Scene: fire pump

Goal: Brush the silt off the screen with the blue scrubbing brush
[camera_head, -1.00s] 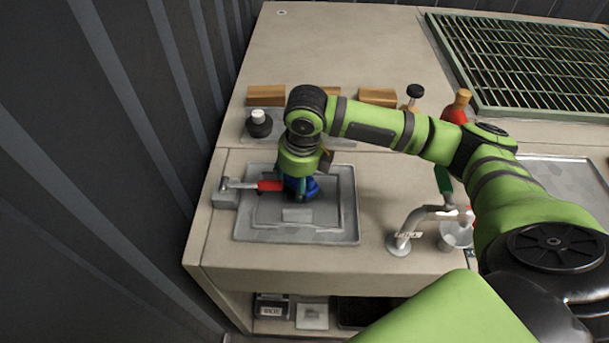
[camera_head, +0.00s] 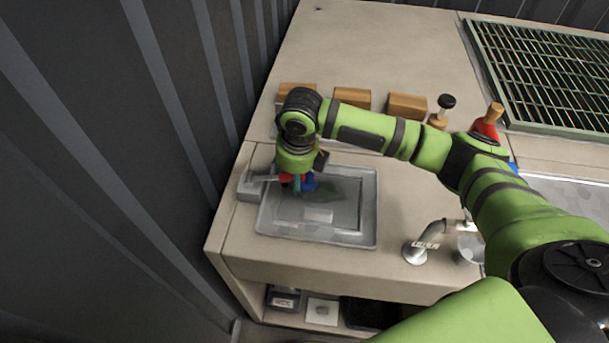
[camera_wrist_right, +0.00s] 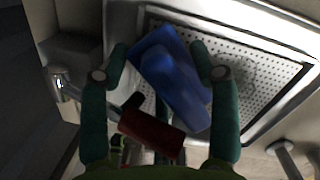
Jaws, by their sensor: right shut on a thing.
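The blue scrubbing brush (camera_wrist_right: 172,80) is between the two green fingers of my right gripper (camera_wrist_right: 166,74), which is shut on it. In the head view the gripper (camera_head: 298,184) hangs over the left part of the grey tray, and a bit of the blue brush (camera_head: 309,183) shows beside it. The screen (camera_wrist_right: 262,75) is a pale perforated plate inside the tray frame, with a darker patch like silt on it right of the brush. I cannot tell whether the bristles touch the screen. My left gripper is not in view.
A lever with a red handle (camera_wrist_right: 152,134) stands close to the gripper at the tray's left. A bent metal spout (camera_head: 425,240) is to the right. Wooden blocks (camera_head: 350,99) and a red bottle-like thing (camera_head: 487,122) stand behind. A dark grate (camera_head: 545,75) lies at the back right.

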